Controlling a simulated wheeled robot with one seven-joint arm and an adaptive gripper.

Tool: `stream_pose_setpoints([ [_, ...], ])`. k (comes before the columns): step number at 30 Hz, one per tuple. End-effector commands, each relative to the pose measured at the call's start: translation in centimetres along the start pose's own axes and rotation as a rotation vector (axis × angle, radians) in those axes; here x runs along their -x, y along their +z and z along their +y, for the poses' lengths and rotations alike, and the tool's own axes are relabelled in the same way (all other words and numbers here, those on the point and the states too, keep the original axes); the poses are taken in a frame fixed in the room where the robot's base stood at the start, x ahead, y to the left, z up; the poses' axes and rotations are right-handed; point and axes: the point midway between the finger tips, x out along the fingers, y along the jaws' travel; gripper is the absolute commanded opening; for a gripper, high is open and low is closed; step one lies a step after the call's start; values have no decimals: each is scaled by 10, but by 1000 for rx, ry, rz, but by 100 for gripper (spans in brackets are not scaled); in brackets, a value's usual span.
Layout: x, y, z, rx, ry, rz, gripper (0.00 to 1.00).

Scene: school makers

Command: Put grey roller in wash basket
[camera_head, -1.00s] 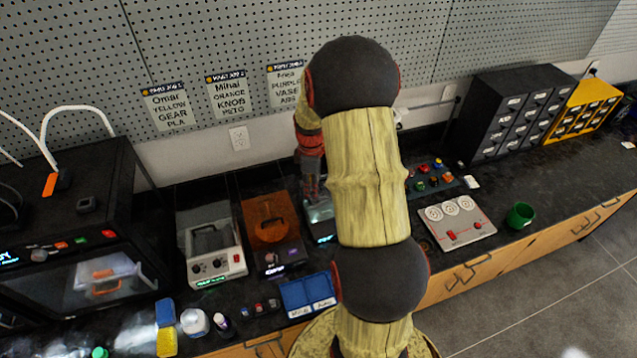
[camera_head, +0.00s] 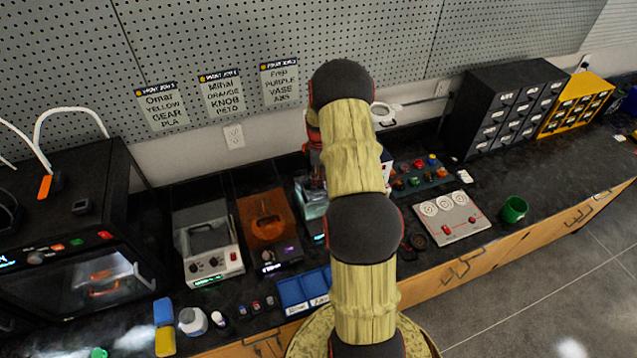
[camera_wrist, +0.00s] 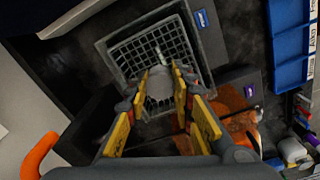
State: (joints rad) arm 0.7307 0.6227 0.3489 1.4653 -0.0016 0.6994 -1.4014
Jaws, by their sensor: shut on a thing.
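In the wrist view, my gripper (camera_wrist: 164,84) has its yellow-sided fingers shut on the grey roller (camera_wrist: 158,82), a small pale grey piece between the fingertips. The wash basket (camera_wrist: 124,55), a grey mesh tray in a dark unit, lies behind and below the roller in that view. The roller overlaps the basket's mesh; I cannot tell the height between them. In the head view, the unit with the basket (camera_head: 311,205) is partly covered by my arm, and my fingers and the roller are hidden.
An orange-lidded unit (camera_head: 266,217) stands just left of the basket's unit, with a grey-white machine (camera_head: 207,245) farther left. Blue trays (camera_head: 302,289) lie in front. A control panel (camera_head: 447,217) and green cup (camera_head: 514,209) stand to the right.

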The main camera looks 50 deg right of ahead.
Motion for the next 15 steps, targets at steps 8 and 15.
stream_pose_setpoints([
  [8, -27, 0, -1, 0, -1, 0, 10],
  [15, -30, 0, -2, 0, -2, 0, 10],
])
